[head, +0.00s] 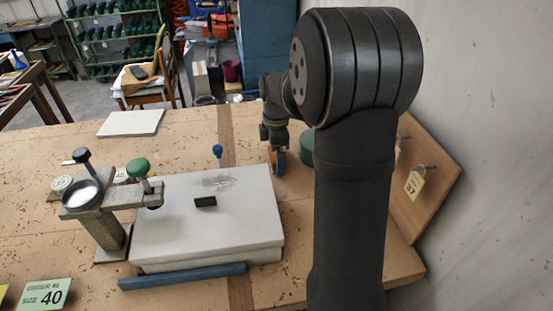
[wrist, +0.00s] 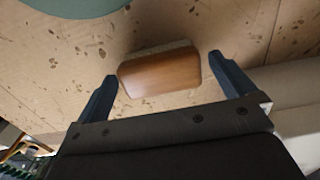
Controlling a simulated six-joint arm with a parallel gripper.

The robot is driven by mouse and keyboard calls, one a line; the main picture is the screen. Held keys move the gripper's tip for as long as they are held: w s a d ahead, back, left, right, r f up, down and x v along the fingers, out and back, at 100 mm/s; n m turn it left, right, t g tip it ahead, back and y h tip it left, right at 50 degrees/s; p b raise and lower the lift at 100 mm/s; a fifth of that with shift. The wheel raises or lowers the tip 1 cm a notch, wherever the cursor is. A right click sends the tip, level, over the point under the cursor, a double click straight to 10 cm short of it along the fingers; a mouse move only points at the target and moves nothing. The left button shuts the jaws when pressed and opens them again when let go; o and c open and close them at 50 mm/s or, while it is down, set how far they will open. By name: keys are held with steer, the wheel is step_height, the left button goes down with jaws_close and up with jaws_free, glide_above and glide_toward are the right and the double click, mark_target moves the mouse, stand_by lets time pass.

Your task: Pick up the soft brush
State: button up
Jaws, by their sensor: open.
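The soft brush shows in the wrist view as a rounded brown wooden block (wrist: 162,72) with a greyish strip along its far edge, lying on the tan worktop. My gripper (wrist: 163,66) is open, with one blue finger on each side of the brush. I cannot tell whether either touches. In the head view my gripper (head: 279,161) is low over the worktop, beyond the pale slab, and the brush is mostly hidden by it.
A round green object (head: 307,148) is close beside my gripper. The pale slab (head: 240,225) carries a small black block (head: 205,202). A metal stand with a lens (head: 82,194) and a blue-knobbed tool (head: 217,151) are left of my gripper. A leaning board (head: 427,205) is at right.

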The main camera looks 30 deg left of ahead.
steer(key=shift+f, duration=0.4)
steer(key=shift+c, duration=0.4)
steer(key=c, duration=0.9)
steer(key=shift+r, duration=0.1)
steer(key=shift+r, duration=0.55)
steer(key=r, duration=0.2)
steer(key=d+r, duration=0.1)
steer(key=shift+w+d+r, duration=0.2)
steer(key=shift+r, duration=0.15)
steer(key=d+r, duration=0.2)
steer(key=d, duration=0.1)
steer(key=w+d+r, duration=0.1)
steer(key=d+r, duration=0.1)
steer(key=d, duration=0.1)
steer(key=w+d+r, duration=0.1)
steer(key=d+r, duration=0.1)
steer(key=d, duration=0.2)
steer(key=shift+w, duration=0.1)
